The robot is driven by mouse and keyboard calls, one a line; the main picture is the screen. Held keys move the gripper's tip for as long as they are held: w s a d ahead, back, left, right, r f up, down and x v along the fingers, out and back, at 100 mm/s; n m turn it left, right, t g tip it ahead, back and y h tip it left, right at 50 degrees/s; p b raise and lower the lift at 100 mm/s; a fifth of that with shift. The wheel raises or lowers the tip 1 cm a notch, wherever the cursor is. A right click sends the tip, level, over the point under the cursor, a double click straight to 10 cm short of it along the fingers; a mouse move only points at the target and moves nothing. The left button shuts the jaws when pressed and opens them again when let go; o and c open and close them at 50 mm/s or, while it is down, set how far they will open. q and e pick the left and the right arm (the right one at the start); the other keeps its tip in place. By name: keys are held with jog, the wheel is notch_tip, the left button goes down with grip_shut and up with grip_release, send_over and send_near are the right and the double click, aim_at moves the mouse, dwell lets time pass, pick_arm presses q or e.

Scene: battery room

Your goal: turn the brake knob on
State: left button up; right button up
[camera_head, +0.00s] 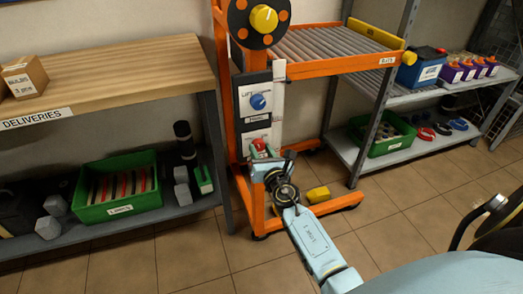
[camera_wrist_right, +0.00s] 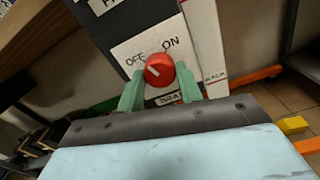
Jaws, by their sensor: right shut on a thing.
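The red brake knob (camera_wrist_right: 159,70) sits on a white plate (camera_wrist_right: 150,45) marked OFF at upper left and ON at upper right. Its pale pointer mark is on the upper left side, towards OFF. The green fingers of my right gripper (camera_wrist_right: 160,91) are shut on the knob, one on each side. In the head view the knob (camera_head: 258,145) is small and partly covered by my right gripper (camera_head: 264,150), low on the orange lift frame. My left gripper is not in view.
A blue LIFT knob (camera_head: 258,102) is on the panel above, and a yellow-hubbed wheel (camera_head: 264,18) higher up. A wooden bench (camera_head: 110,75) stands left, and a roller table (camera_head: 330,42) right. A yellow block (camera_head: 318,194) is low beside the frame. Open tiled floor lies in front.

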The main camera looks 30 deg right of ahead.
jog(key=m, duration=0.2)
jog(key=shift+m, duration=0.4)
jog(key=m+b, duration=0.1)
jog(key=m, duration=0.6)
jog(key=shift+m, duration=0.4)
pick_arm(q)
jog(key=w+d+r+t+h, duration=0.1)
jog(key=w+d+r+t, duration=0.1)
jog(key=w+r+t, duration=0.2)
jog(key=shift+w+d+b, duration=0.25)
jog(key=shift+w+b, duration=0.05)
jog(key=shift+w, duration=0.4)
pick_arm(e)
jog(key=shift+m, duration=1.1)
jog(key=o, duration=1)
